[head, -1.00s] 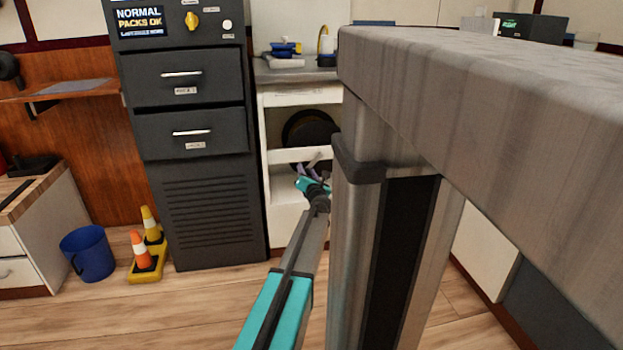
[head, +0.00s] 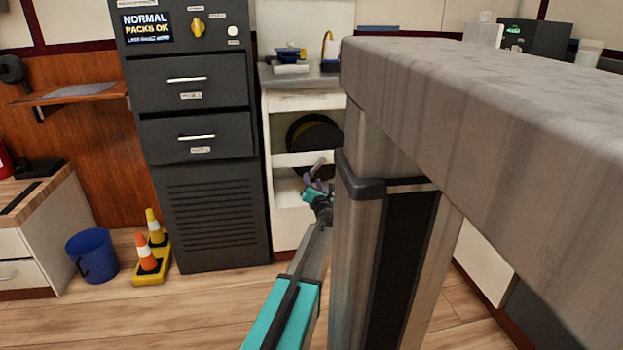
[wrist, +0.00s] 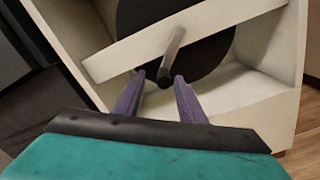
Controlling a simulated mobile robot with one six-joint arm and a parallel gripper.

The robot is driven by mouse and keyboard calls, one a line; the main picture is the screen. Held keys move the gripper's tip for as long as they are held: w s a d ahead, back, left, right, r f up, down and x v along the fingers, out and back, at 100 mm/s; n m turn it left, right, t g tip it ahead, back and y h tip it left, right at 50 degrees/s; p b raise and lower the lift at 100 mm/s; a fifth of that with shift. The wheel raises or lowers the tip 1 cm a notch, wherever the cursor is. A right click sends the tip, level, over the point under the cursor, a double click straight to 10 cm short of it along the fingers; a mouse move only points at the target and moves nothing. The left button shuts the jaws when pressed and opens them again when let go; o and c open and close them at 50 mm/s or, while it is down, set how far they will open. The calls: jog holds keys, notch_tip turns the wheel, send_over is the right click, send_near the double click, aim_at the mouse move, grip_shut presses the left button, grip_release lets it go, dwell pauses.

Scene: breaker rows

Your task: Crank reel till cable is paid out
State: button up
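A grey rod-like crank handle (wrist: 173,52) sticks out in front of the crossbar. My gripper (wrist: 161,76) has its two purple fingers apart, with the handle's near end between or just beyond their tips. I cannot tell whether they touch it. The gripper also shows small in the head view (head: 316,172).
A grey worktop (head: 480,110) on a thick metal leg (head: 357,250) stands close on the right, beside my arm. A dark drawer cabinet (head: 205,220) stands left of the reel cabinet.

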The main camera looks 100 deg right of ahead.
jog(key=a+p, duration=0.2)
jog(key=a, duration=0.7)
jog(key=shift+s+a+p, duration=0.2)
jog(key=shift+s+p, duration=0.1)
jog(key=shift+w, duration=0.1)
